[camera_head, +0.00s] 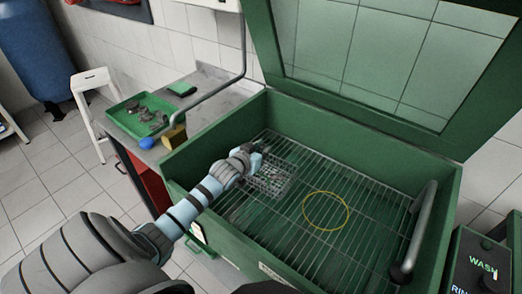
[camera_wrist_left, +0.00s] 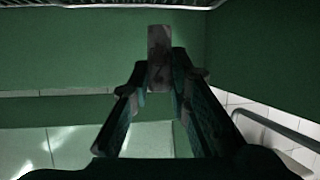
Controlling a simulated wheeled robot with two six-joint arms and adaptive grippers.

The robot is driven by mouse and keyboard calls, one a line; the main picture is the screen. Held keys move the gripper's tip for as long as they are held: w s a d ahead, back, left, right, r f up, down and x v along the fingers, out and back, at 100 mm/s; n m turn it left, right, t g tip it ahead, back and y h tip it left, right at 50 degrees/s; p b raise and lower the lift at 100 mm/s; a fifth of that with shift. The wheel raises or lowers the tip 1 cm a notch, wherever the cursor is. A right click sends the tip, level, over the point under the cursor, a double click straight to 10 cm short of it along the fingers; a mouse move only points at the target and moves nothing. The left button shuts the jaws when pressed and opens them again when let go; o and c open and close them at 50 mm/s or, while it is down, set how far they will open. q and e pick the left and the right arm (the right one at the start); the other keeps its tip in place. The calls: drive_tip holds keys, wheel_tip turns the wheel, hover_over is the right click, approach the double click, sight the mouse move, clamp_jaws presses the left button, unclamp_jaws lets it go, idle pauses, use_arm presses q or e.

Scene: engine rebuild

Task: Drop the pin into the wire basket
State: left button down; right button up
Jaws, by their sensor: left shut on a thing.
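The wire basket (camera_head: 272,183) is a small grey mesh box standing on the rack inside the green washer cabinet, toward its left side. My left gripper (camera_head: 256,156) reaches in from the left and is above the basket's far left part. In the left wrist view, my left gripper's fingers (camera_wrist_left: 160,88) are shut on the pin (camera_wrist_left: 160,45), a short greyish-brown piece sticking out past the fingertips. The pin is too small to make out in the head view. My right gripper is not in view.
The green cabinet (camera_head: 330,125) has its glazed lid (camera_head: 375,55) raised. A yellow ring (camera_head: 326,211) lies on the wire rack (camera_head: 330,245) right of the basket. A grey bar handle (camera_head: 418,225) stands at the right. A green tray of parts (camera_head: 130,106) sits on the left bench.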

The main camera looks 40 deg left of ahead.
use_arm(q)
drive_tip(key=shift+f+b, duration=0.4)
drive_tip(key=shift+f, duration=0.4)
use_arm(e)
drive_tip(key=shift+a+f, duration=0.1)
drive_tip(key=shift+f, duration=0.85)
use_arm(q)
drive_tip(key=c, duration=1.4)
unclamp_jaws()
drive_tip(key=shift+c, duration=0.2)
drive_tip(key=v, duration=1.2)
drive_tip(key=shift+r, duration=0.1)
